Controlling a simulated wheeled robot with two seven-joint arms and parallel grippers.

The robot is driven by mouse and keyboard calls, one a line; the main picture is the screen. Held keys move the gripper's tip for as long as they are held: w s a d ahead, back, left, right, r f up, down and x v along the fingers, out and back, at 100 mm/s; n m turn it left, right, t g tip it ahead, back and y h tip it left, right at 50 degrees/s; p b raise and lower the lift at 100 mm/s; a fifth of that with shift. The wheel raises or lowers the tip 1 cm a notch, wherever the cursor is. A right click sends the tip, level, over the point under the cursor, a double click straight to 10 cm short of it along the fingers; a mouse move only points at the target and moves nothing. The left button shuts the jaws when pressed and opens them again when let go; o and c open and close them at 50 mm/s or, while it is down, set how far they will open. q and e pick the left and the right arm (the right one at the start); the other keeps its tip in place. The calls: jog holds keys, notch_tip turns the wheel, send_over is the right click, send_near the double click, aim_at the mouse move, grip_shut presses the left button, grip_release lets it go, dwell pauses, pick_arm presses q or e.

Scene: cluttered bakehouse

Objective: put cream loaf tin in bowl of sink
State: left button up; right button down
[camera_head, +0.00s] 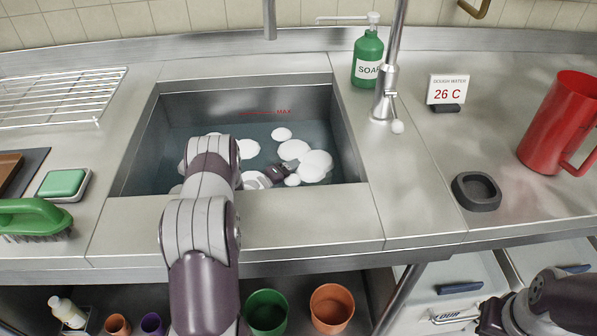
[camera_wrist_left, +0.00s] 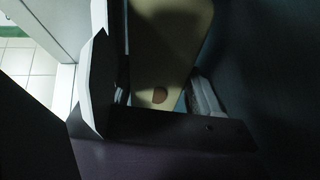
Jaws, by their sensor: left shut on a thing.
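The sink (camera_head: 352,150) is set in the steel counter and holds bluish water with white foam. My left arm reaches down into it, and my left gripper (camera_head: 285,172) is low in the bowl among the foam. In the left wrist view a cream surface, the cream loaf tin (camera_wrist_left: 165,45), lies between the two fingers, and my left gripper is shut on it. The tin cannot be made out in the head view, where arm, foam and water hide it. My right gripper (camera_head: 492,318) is at the lower right, below the counter edge, its fingers unclear.
A wire rack (camera_head: 60,95), green sponge (camera_head: 62,183) and green brush (camera_head: 35,215) are left. A temperature sign (camera_head: 448,90), black dish (camera_head: 476,192) and red jug (camera_head: 558,120) are right.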

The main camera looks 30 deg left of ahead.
pick_arm(q)
jog(key=shift+f, duration=0.25)
jog(key=o, duration=1.7)
jog(key=shift+c, duration=0.2)
jog(key=shift+s+r, duration=0.1)
jog(key=shift+d, duration=0.1)
jog(key=shift+s+a+r+p, duration=0.3)
jog(key=shift+r+p, duration=0.15)
jog(key=shift+r, duration=0.15)
jog(key=v, duration=0.6)
jog(key=shift+s+a+p, duration=0.1)
jog(key=shift+s+p, duration=0.2)
jog(key=shift+p, duration=0.05)
